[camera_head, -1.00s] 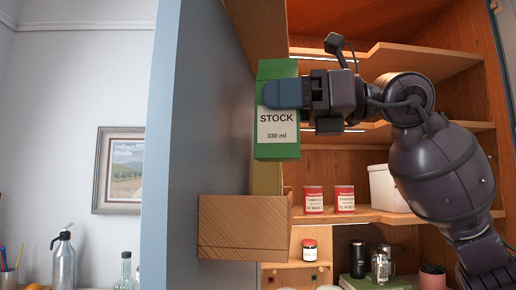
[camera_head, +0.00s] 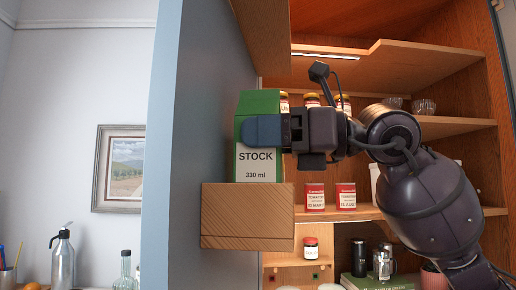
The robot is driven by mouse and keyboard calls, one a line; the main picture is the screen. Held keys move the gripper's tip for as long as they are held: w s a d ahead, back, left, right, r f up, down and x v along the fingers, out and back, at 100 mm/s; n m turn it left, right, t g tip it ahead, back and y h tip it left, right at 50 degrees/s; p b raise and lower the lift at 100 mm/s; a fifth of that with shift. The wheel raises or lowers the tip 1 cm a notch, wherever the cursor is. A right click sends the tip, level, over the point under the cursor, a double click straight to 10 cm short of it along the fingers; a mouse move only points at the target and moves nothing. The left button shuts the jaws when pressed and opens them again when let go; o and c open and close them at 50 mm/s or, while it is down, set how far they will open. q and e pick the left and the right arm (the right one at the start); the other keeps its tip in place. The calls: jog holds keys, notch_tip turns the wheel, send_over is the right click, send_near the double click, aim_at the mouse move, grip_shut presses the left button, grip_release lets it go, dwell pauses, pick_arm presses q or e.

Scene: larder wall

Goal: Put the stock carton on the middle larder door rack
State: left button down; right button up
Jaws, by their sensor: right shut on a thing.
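The stock carton (camera_head: 258,164) is green with a white label reading STOCK 330 ml. It is upright in the camera_head view, just above or at the wooden door rack (camera_head: 247,217) on the blue larder door. The rack's front hides the carton's bottom, so I cannot tell whether it touches the rack floor. My right gripper (camera_head: 264,130) is shut on the carton's upper part, reaching in from the right, one blue fingertip showing across its front. My left gripper is not in view.
Another wooden rack (camera_head: 262,35) is above on the door (camera_head: 205,150). Behind stand red tomato cans (camera_head: 315,196) and (camera_head: 345,196) on a larder shelf, and a small jar (camera_head: 310,249) lower down. My right arm covers part of the shelves.

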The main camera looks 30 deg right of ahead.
jog(key=shift+w+a+f, duration=0.1)
jog(key=shift+w+f, duration=0.1)
jog(key=shift+f, duration=0.3)
jog(key=shift+a+r, duration=0.1)
jog(key=shift+s, duration=0.1)
jog(key=shift+f, duration=0.4)
jog(key=shift+f, duration=0.2)
jog(key=o, duration=1.2)
jog(key=shift+c, duration=0.2)
